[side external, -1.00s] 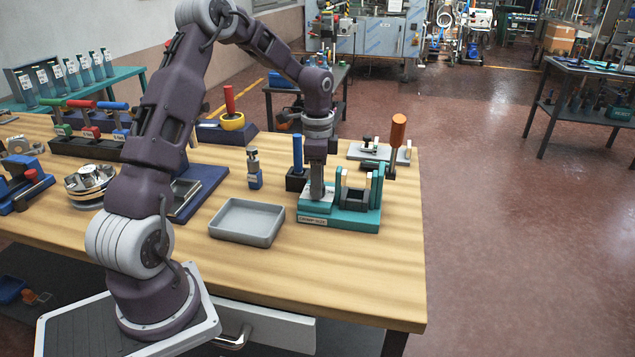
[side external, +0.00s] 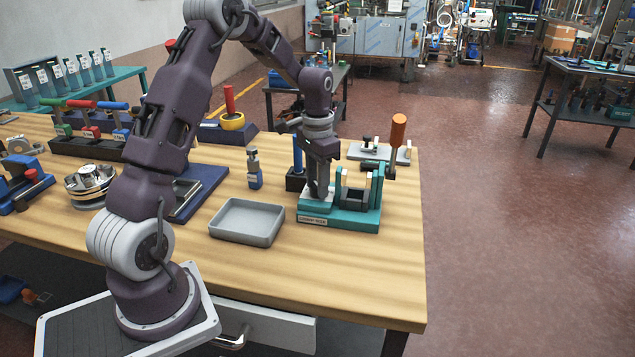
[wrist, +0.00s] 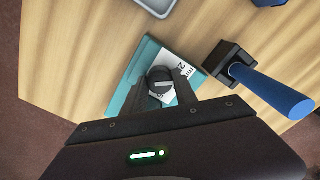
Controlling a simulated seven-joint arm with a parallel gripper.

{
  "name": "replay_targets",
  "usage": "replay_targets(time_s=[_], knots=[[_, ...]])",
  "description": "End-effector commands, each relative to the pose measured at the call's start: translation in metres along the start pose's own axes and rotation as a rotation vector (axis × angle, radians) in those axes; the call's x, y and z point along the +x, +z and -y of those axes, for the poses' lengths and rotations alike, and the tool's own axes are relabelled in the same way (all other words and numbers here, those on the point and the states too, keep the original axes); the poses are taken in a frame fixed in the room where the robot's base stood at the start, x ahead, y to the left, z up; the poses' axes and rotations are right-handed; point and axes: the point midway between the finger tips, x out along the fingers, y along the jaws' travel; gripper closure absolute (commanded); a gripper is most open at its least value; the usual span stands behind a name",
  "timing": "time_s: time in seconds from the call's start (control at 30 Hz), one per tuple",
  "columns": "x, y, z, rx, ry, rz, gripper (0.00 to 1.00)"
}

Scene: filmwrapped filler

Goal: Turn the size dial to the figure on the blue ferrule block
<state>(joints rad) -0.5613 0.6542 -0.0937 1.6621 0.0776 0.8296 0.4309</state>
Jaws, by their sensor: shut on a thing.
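The size dial (wrist: 160,78) is a dark round knob on a white plate with printed figures, at the left of a teal crimping fixture (side external: 352,217). My gripper (side external: 318,194) points straight down over that plate. In the wrist view my gripper (wrist: 161,84) has a finger on each side of the dial and is shut on it. Part of the scale is hidden by the fingers. Another blue block (side external: 121,135) sits in a dark rack under a blue handle. I cannot read a figure on either.
An empty grey tray (side external: 246,238) lies left of the fixture. A blue-handled tool stands in a black holder (side external: 295,180) close behind my gripper. An orange-handled lever (side external: 398,135) rises at the fixture's right. The bench front is clear.

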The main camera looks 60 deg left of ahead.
Motion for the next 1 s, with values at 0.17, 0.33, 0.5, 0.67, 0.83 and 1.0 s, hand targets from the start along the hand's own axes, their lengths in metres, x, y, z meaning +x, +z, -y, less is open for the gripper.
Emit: replay_targets(time_s=[0.17,0.33,0.5,0.67,0.83,1.0], knots=[[-0.0013,-0.001,-0.0003,-0.142,-0.001,-0.003,1.0],[-0.0013,-0.0009,0.0001,-0.255,-0.001,-0.004,1.0],[-0.0014,-0.0011,-0.0001,-0.334,-0.001,-0.004,1.0],[-0.0014,-0.001,0.0003,-0.38,-0.001,-0.005,1.0],[-0.0014,-0.0012,0.0001,-0.402,0.0,-0.005,1.0],[-0.0014,-0.0013,0.0001,-0.407,0.0,-0.005,1.0]])
